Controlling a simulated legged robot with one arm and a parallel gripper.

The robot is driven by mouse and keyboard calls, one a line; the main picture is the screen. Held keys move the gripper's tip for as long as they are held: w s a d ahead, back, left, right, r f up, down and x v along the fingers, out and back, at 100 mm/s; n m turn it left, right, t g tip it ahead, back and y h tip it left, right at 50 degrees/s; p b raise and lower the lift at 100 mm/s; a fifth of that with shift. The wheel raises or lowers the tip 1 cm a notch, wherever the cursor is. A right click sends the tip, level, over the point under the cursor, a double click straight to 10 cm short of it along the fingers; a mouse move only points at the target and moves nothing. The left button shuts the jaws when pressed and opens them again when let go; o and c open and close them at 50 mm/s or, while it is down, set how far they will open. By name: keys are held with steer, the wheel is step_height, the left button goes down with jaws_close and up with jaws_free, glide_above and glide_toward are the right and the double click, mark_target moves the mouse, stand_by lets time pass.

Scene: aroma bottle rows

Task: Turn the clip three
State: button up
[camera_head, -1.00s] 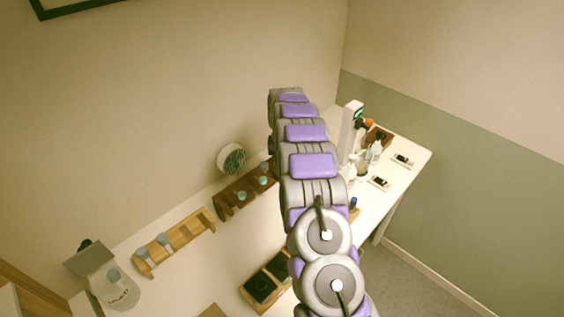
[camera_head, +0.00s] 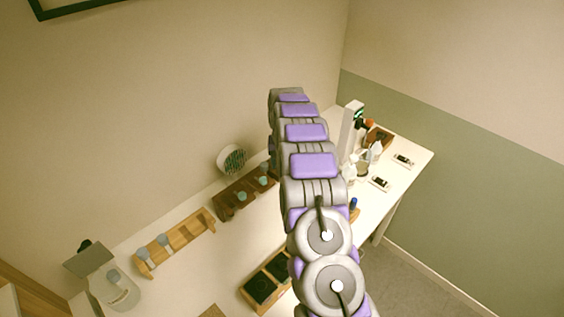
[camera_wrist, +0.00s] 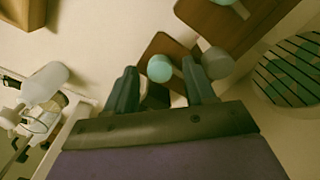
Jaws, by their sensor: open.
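I cannot pick out a clip marked three in either view. My gripper (camera_wrist: 160,88) shows in the wrist view with its two dark fingers apart. A round teal cap (camera_wrist: 160,68) lies in the picture between the fingertips, on or by a brown wooden rack (camera_wrist: 222,25). A greyish cap (camera_wrist: 217,62) is just right of the right fingertip. Contact between fingers and caps cannot be told. In the head view my arm hides the gripper; the dark brown rack (camera_head: 232,208) with teal-capped bottles shows left of the arm.
A round ribbed device (camera_wrist: 290,70) is close on the right; it also shows near the wall (camera_head: 231,160). A white bottle (camera_wrist: 45,83) is at left. A light wooden rack (camera_head: 182,247), a dark tray (camera_head: 262,285) and a tall white dispenser (camera_head: 349,132) stand on the white table (camera_head: 400,178).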

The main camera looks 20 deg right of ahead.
step_height(320, 180, up, 17)
steer(key=shift+r+p, duration=0.15)
steer(key=shift+p, duration=0.2)
stand_by(0.7)
steer(key=s+a+r+n+b, duration=0.2)
steer(key=s+a+r, duration=0.1)
steer(key=s+a, duration=0.55)
steer(key=s+a+r+n+b, duration=0.1)
steer(key=s+a+r+b, duration=0.1)
steer(key=s+a, duration=0.65)
steer(key=s+f+b, duration=0.1)
steer(key=s+f, duration=0.2)
steer(key=s, duration=0.8)
steer(key=s+a+f+n+g+b, duration=0.1)
steer(key=s+f, duration=0.2)
steer(key=s, duration=0.8)
steer(key=s+a+f+n+b, duration=0.1)
steer(key=s+f, duration=0.3)
steer(key=s, duration=0.7)
steer(key=shift+a+g+b, duration=0.15)
steer(key=shift+g+b, duration=0.25)
